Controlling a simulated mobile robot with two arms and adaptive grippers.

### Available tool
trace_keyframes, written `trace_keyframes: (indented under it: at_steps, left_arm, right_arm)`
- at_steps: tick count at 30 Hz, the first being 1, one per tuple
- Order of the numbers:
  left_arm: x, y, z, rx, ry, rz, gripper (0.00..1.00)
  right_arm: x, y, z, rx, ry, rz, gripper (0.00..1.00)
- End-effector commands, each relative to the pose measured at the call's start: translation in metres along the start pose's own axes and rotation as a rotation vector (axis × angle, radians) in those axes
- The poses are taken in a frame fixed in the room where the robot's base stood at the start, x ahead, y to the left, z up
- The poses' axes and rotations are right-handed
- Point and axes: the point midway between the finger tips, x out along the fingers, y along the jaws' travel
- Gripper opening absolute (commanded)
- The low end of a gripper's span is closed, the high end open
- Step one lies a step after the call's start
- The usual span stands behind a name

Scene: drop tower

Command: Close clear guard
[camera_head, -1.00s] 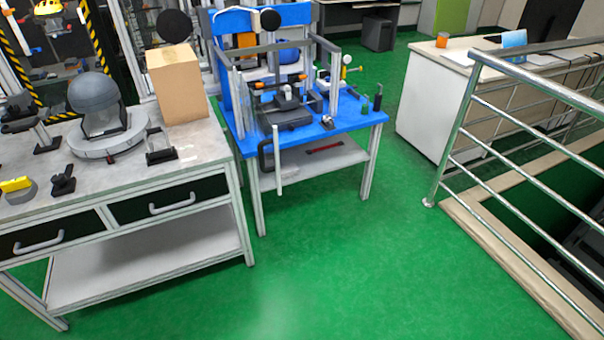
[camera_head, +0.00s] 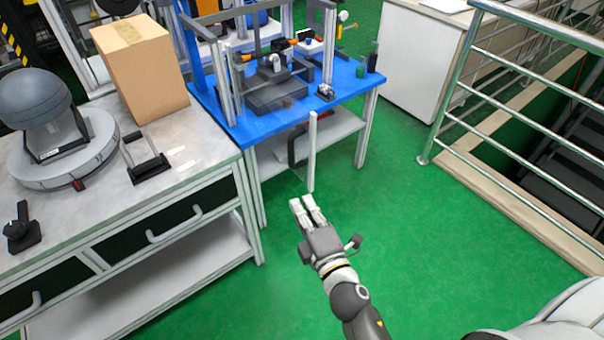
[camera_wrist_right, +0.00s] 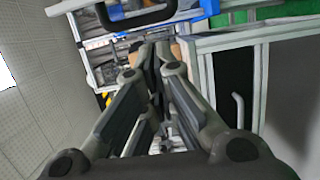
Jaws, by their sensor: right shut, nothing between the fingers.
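The clear guard (camera_head: 312,152) is a see-through panel with a pale upright edge bar, swung out in front of the blue workstation table in the head view. A black handle (camera_head: 293,150) shows beside the bar. In the wrist view, the black handle (camera_wrist_right: 140,20) and a pale bar lie at the top, beyond the fingertips. My right gripper (camera_head: 307,206) is shut and empty, just below and in front of the guard's lower end, apart from it as far as I can tell. In the wrist view its fingers (camera_wrist_right: 154,48) meet. My left gripper is not in view.
The blue table (camera_head: 345,82) carries a metal frame and a dark fixture (camera_head: 275,90). A grey workbench (camera_head: 190,135) with a cardboard box (camera_head: 140,70) stands at left. A metal railing (camera_head: 440,120) stands at right. Green floor between them is clear.

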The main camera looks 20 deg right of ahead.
Motion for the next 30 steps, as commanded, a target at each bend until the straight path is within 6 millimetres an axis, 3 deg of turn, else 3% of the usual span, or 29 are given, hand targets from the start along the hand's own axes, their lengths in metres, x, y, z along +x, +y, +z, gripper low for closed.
trace_keyframes:
  at_steps: [5, 21, 24, 30]
  left_arm:
    - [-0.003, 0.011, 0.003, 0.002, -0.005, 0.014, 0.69]
    - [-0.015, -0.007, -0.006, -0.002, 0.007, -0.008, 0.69]
    - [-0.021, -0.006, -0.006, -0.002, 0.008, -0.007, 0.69]
    - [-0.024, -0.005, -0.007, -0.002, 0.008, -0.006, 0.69]
  right_arm:
    - [0.012, 0.007, 0.0, -0.012, 0.0, 0.013, 0.0]
    - [0.104, 0.008, 0.0, -0.008, 0.0, 0.012, 0.0]
    - [0.105, 0.008, 0.019, -0.012, -0.001, 0.009, 0.0]
    - [0.109, 0.007, 0.036, -0.008, 0.0, 0.01, 0.0]
